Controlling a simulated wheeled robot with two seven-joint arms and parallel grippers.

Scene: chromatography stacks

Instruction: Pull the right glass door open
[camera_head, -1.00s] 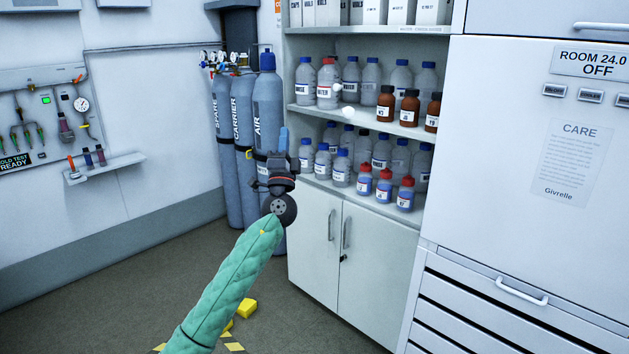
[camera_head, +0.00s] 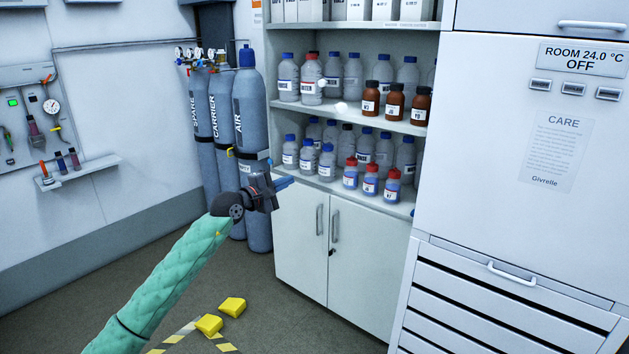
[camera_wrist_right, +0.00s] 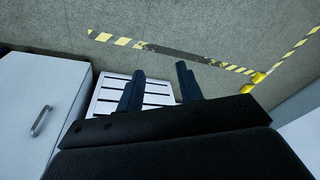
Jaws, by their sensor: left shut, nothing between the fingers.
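The shelf cabinet (camera_head: 428,37) stands in the middle of the head view, with bottles on its shelves. I cannot clearly make out glass or a door edge in front of them. Two small pale round spots, one upper left (camera_head: 321,83) and one lower right (camera_head: 341,107), show before the bottles; I cannot tell whether they are knobs or reflections. My left gripper (camera_head: 283,182) is shut and empty, pointing right, left of the lower bottles in the picture. My right gripper (camera_wrist_right: 160,68) shows in the right wrist view, its fingers apart and empty above the floor.
White lower cupboard doors (camera_head: 358,260) with upright handles are shut. A large white unit (camera_head: 480,130) with drawers stands at the right. Gas cylinders (camera_head: 248,110) stand left of the cabinet. Yellow blocks (camera_head: 232,306) lie on the floor, which is otherwise fairly clear.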

